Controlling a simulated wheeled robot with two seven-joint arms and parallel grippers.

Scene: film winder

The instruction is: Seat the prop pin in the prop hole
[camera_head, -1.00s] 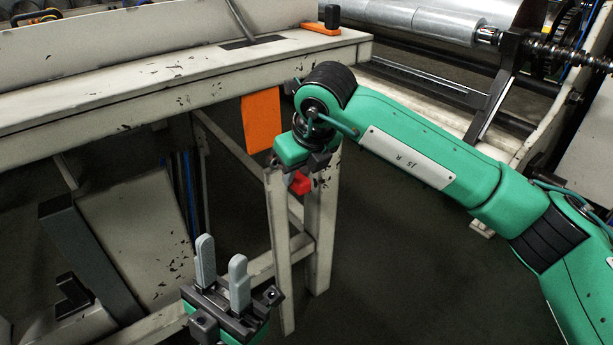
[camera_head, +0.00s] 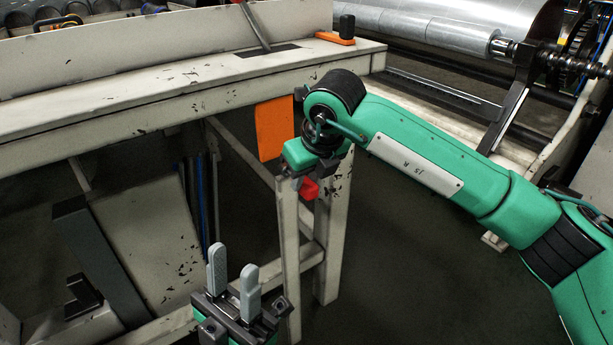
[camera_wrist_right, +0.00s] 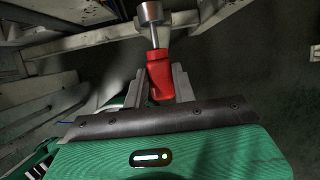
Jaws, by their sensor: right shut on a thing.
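My right gripper (camera_wrist_right: 161,85) is shut on a red grip (camera_wrist_right: 160,72), which looks like the handle of the prop pin. A thin metal shaft (camera_wrist_right: 155,36) runs from the red grip to a silver cylinder (camera_wrist_right: 150,12) at the top of the right wrist view. I cannot tell whether this cylinder is part of the pin or a socket. In the head view the red grip (camera_head: 309,189) shows just below my right gripper (camera_head: 307,172), in front of the bench legs. I cannot make out the prop hole. My left gripper (camera_head: 234,278) is open and empty, lower down.
A pale, chipped bench (camera_head: 180,90) runs above, with a leg (camera_head: 333,240) behind my right gripper. An orange plate (camera_head: 273,128) hangs under its edge. An orange-and-black tool (camera_head: 340,32) lies on top. A large metal roll (camera_head: 440,20) stands at the back right. Dark floor (camera_head: 430,280) is clear.

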